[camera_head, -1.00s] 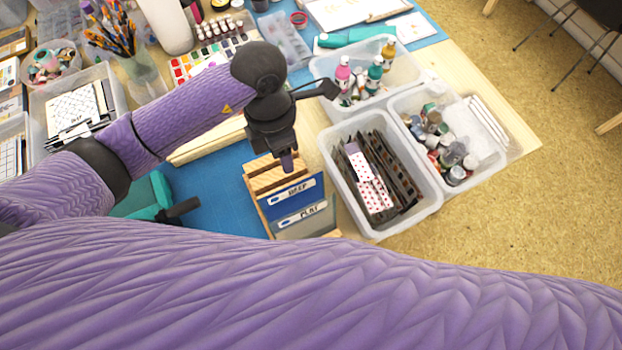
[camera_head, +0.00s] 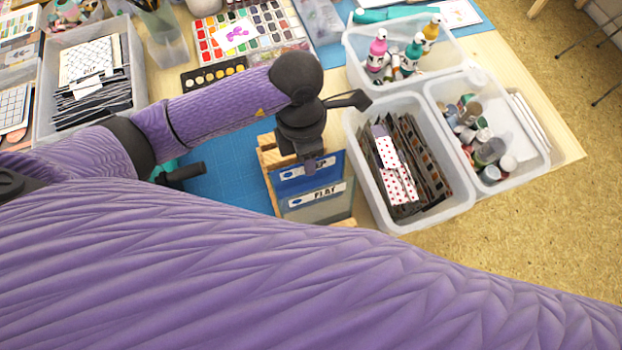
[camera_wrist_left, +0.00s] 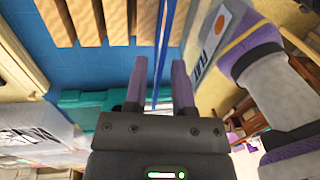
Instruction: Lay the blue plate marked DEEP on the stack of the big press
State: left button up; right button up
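The blue plate marked DEEP (camera_head: 332,175) stands upright in a wooden rack (camera_head: 268,160), behind a grey plate marked FLAT (camera_head: 325,208). My left gripper (camera_head: 311,163) is at the blue plate's top edge and covers part of its label. In the left wrist view, my left gripper (camera_wrist_left: 159,90) is open, with the blue plate (camera_wrist_left: 163,50) edge-on between its fingers and gaps visible beside it. A teal object (camera_head: 166,170) with a black handle (camera_head: 182,174), perhaps the press, is mostly hidden behind my arm. I see no stack on it. My right gripper is out of view.
Right of the rack stand a clear bin of dark sleeves (camera_head: 362,185), a bin of jars (camera_head: 535,165) and a bin of bottles (camera_head: 360,55). A paint palette (camera_head: 270,25) lies behind. Blue mat (camera_head: 225,185) is bare left of the rack.

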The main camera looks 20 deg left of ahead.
pick_arm(q)
grip_shut()
jog(key=shift+r, duration=0.1)
notch_tip(320, 180, up, 7)
jog(key=w+p, duration=0.1)
jog(key=p, duration=0.4)
jog(key=shift+a+p, duration=0.3)
jog(key=shift+a, duration=0.05)
jog(key=shift+w+r, duration=0.1)
